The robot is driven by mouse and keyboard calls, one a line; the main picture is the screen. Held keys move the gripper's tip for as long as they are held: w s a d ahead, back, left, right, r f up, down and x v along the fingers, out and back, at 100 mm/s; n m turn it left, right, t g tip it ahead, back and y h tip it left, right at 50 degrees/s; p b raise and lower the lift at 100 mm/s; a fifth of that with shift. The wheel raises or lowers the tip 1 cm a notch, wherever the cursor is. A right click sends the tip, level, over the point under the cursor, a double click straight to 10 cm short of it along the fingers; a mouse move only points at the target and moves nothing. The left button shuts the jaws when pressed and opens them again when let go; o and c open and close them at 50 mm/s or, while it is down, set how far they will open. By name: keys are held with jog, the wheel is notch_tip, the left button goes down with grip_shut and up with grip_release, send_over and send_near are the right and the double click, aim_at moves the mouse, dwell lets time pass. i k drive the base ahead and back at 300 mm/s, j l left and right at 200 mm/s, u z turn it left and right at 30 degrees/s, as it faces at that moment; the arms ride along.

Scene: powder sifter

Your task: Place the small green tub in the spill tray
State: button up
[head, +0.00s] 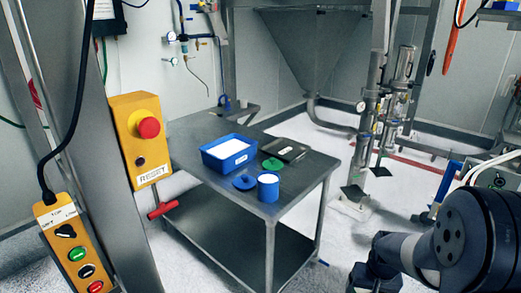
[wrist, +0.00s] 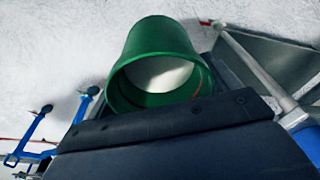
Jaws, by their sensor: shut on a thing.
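The small green tub (wrist: 160,55) is in the wrist view, its open mouth facing the camera and white powder inside. My gripper (wrist: 165,112) is shut on it; a wide dark jaw part crosses in front of the tub's near rim and hides its lower edge. In the head view neither the tub nor the gripper's fingers show; only my arm is at the lower right. A shallow dark tray (head: 297,155), which looks like the spill tray, lies on the grey table (head: 215,143) at its back right, with a small pale label on it.
On the table stand a blue bin (head: 213,163) of white powder, a blue tub (head: 268,192) with white content, a blue lid (head: 244,183) and a green lid (head: 272,164), close to the dark tray. A yellow button box (head: 140,140) stands left of the table.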

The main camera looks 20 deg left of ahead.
aim_at(290, 152)
jog(key=i+l+u, duration=0.25)
jog(key=u, duration=0.15)
jog(key=i+l+u, duration=0.35)
jog(key=l+u, duration=0.4)
jog(key=i+l+u, duration=0.2)
jog(key=l+u, duration=0.15)
